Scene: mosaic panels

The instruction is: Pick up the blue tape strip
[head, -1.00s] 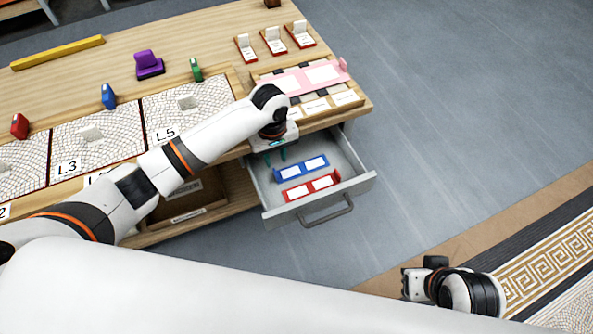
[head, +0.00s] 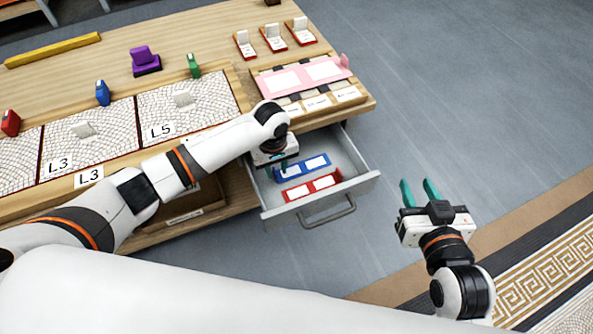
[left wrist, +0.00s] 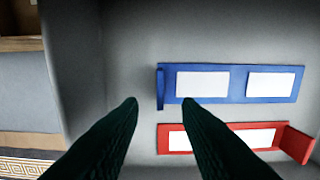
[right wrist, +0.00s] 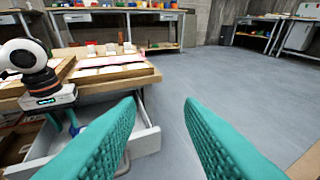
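The blue tape strip (head: 303,166) lies in the open drawer (head: 361,186), with two white labels and a raised tab at its left end. In the left wrist view the blue strip (left wrist: 236,83) is ahead and right of centre. My left gripper (head: 283,170) is over the drawer at the strip's left end. Its fingers (left wrist: 160,108) are apart with nothing between them, and the tab is near the gap. I cannot tell the remaining height. My right gripper (head: 420,190) is open and empty, right of the drawer; its fingers also show in the right wrist view (right wrist: 160,105).
A red strip (head: 312,187) lies in front of the blue one in the drawer. The drawer walls and handle (head: 328,213) are close by. A pink strip (head: 303,75) lies on the table above the drawer. Floor to the right is clear.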

